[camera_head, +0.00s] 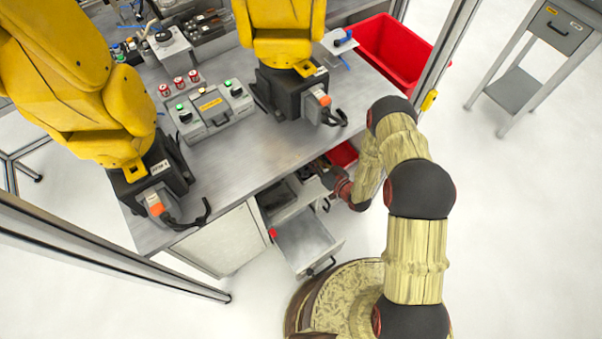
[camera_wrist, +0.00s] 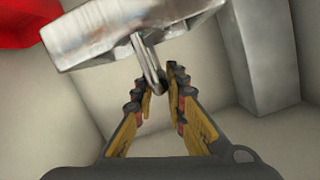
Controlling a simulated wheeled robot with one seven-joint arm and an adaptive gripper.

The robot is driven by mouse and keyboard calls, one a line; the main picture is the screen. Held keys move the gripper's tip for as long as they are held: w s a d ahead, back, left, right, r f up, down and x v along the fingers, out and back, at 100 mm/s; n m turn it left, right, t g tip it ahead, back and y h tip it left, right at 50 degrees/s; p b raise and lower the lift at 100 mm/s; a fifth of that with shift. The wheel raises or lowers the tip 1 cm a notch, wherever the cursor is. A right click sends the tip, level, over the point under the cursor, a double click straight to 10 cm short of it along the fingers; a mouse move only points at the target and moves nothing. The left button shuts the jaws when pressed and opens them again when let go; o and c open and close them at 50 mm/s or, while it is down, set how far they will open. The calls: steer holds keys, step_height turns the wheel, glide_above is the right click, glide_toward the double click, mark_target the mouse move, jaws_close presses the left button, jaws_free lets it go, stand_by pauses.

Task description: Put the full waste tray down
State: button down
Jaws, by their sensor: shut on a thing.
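My gripper (camera_head: 328,178) is at the front edge of the workbench, beside the open drawers. In the wrist view my gripper (camera_wrist: 161,78) has its yellow fingers closed around a thin metal handle. The handle sticks out from a grey metal front with brownish smears, which I take to be the waste tray (camera_wrist: 125,35). In the head view the tray is mostly hidden by my arm and the bench edge, and I cannot make out its contents or what bears it.
A grey drawer (camera_head: 306,242) stands open below the bench (camera_head: 262,165). A red bin (camera_head: 343,154) is partly under the bench, near my wrist. A large red crate (camera_head: 392,55) is behind. Two yellow arms stand on the bench. Floor to the right (camera_head: 510,220) is clear.

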mark_target(310, 171)
steer(key=shift+a+f, duration=0.15)
steer(key=shift+f, duration=0.05)
steer(key=shift+f+b, duration=1.85)
steer(key=shift+f, duration=3.2)
steer(key=shift+f, duration=0.15)
steer(key=c, duration=1.8)
jaws_free()
steer(key=p+v, duration=0.3)
steer(key=v, duration=0.9)
